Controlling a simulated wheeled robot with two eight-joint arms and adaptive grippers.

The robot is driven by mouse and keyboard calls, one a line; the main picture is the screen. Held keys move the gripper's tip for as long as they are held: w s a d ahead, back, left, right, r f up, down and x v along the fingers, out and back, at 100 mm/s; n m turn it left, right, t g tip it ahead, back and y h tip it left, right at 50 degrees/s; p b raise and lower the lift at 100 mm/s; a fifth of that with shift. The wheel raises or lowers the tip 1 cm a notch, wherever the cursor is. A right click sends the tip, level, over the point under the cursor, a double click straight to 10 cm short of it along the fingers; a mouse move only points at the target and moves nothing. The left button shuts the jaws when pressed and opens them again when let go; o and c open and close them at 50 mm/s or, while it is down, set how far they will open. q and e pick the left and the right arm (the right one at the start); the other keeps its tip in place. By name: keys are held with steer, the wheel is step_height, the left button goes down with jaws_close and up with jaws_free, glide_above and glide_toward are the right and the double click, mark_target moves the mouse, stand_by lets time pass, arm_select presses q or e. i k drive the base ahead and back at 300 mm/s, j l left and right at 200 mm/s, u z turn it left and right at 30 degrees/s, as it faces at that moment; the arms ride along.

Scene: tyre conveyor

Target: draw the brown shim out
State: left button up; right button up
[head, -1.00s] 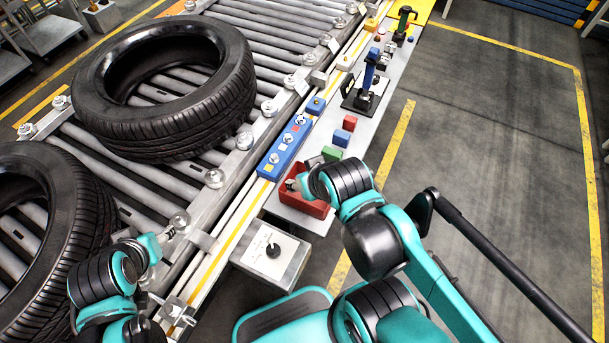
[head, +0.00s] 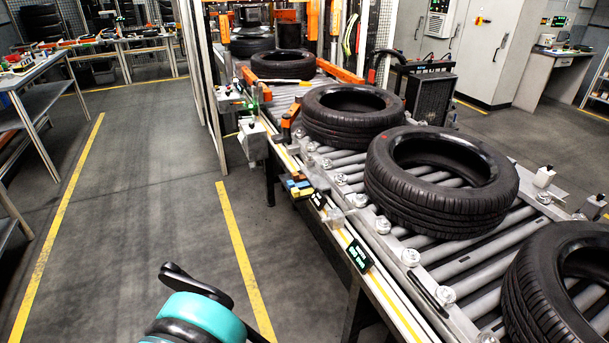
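I cannot make out a brown shim for certain in the head view. A cluster of small coloured pieces (head: 299,187), with blue and yellow among them, sits at the near side of the conveyor. They are too small to tell apart, and a brown one could be among them.
A roller conveyor (head: 470,262) carries several black tyres (head: 440,180) along the right. A workbench (head: 30,80) stands at the left. The floor (head: 150,200) between them is clear.

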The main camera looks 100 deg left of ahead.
mark_target(295, 175)
steer(key=k+u, duration=0.15)
steer(key=u, duration=1.55)
steer(key=i+j+u, duration=0.1)
steer(key=u, duration=0.3)
steer(key=i+u, duration=0.15)
steer(key=u, duration=0.25)
steer(key=i+u, duration=0.15)
steer(key=u, duration=0.3)
steer(key=i+u, duration=0.15)
steer(key=u, duration=0.25)
steer(key=i+u, duration=0.15)
steer(key=u, duration=0.25)
steer(key=i+j+u, duration=0.1)
steer(key=i+u, duration=0.2)
steer(key=i, duration=0.15)
steer(key=i+u, duration=0.35)
steer(key=i, duration=0.1)
